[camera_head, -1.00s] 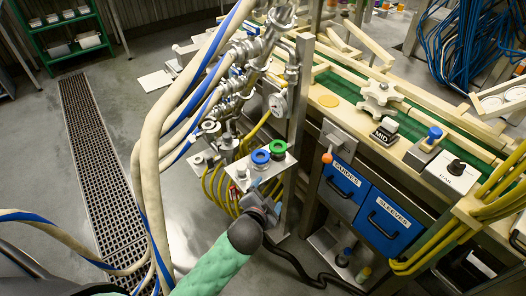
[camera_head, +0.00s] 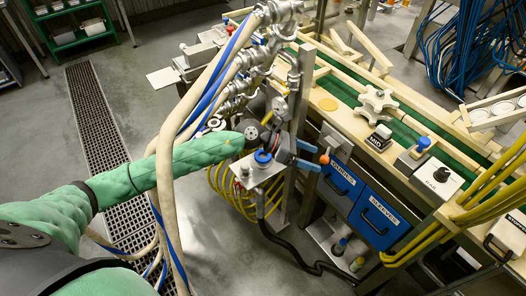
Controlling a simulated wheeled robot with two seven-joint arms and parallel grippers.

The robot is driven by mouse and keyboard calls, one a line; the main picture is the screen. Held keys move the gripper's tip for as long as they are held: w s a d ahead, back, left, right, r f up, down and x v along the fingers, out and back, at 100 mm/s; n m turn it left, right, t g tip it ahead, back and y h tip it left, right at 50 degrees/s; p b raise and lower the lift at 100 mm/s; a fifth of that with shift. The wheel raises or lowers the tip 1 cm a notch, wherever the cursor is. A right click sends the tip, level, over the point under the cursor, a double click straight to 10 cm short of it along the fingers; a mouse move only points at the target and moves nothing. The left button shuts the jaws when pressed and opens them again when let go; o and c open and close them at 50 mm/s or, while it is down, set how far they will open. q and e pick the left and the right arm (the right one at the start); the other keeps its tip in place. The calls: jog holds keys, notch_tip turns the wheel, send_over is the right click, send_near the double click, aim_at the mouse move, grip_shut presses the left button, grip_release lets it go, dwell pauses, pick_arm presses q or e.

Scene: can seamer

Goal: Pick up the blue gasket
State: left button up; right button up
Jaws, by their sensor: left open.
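The blue gasket (camera_head: 262,157) is a ring seated on a small metal bracket plate (camera_head: 246,176) beside the pipework. My left arm reaches in from the left, behind the hoses. My left gripper (camera_head: 314,157) is open, with its two blue fingers pointing right, past the gasket. The wrist is just above and behind the gasket in the picture, and the gasket is not between the fingers. I cannot tell whether they touch. The green gasket's place on the plate is hidden by the gripper. My right gripper is not in view.
Thick cream and blue hoses (camera_head: 167,170) hang in front of my left arm. A metal post (camera_head: 300,100) and valves stand close by the gripper. Blue drawers (camera_head: 378,217) and a conveyor bench lie to the right. Yellow hoses (camera_head: 222,183) hang under the plate.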

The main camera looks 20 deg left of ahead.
pick_arm(q)
jog(key=w+a+f+m+g+y+p, duration=0.1)
jog(key=w+a+f+m+y, duration=0.2)
jog(key=a, duration=0.5)
jog(key=m+y+p, duration=0.2)
jog(key=y, duration=0.4)
send_near(263, 155)
jog(key=shift+d+r, duration=0.15)
jog(key=shift+d, duration=0.65)
jog(key=shift+d+f+y+p, duration=0.15)
jog(key=shift+f+y+p, duration=0.35)
jog(key=shift+f, duration=0.75)
jog(key=p+x, duration=0.4)
jog(key=shift+w+f, duration=0.15)
jog(key=shift+f, duration=0.5)
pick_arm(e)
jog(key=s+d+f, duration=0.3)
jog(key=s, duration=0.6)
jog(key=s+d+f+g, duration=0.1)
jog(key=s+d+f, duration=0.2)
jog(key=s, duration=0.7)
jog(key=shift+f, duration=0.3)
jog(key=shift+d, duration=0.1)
pick_arm(q)
jog(key=c, duration=1.1)
